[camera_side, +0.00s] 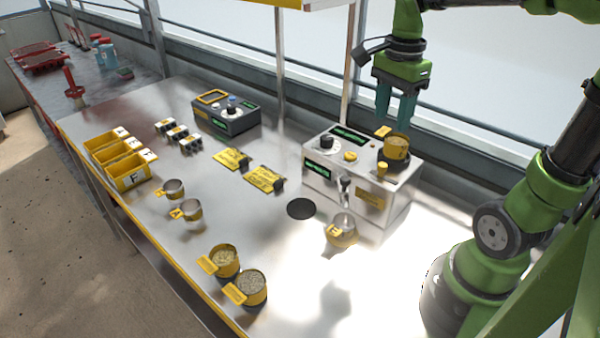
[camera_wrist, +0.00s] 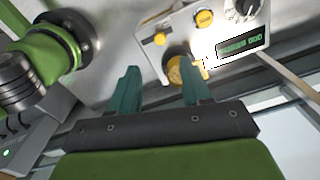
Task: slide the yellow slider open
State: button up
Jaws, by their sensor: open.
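The silver seeder box (camera_side: 328,178) stands on the right of the metal table. A small upright yellow piece (camera_side: 382,170) on its top near the front right looks like the slider; it also shows in the wrist view (camera_wrist: 159,38). Whether it is open or shut I cannot tell. A yellow cup (camera_side: 397,147) with a tag sits just behind it, and it shows in the wrist view (camera_wrist: 175,71). My gripper (camera_side: 394,122) is open and empty, fingers pointing down above the cup and apart from the slider. It also shows in the wrist view (camera_wrist: 160,68).
A yellow button (camera_side: 350,156) and a dark knob (camera_side: 327,142) share the box top. A beaker (camera_side: 342,231) and a black disc (camera_side: 301,208) lie in front. Grain cups (camera_side: 251,288), yellow bins (camera_side: 130,171) and a control box (camera_side: 226,116) stand further left.

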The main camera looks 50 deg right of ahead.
aim_at(383, 164)
notch_tip(383, 164, down, 11)
jog(key=shift+r, duration=0.1)
dwell(0.3)
grip_shut()
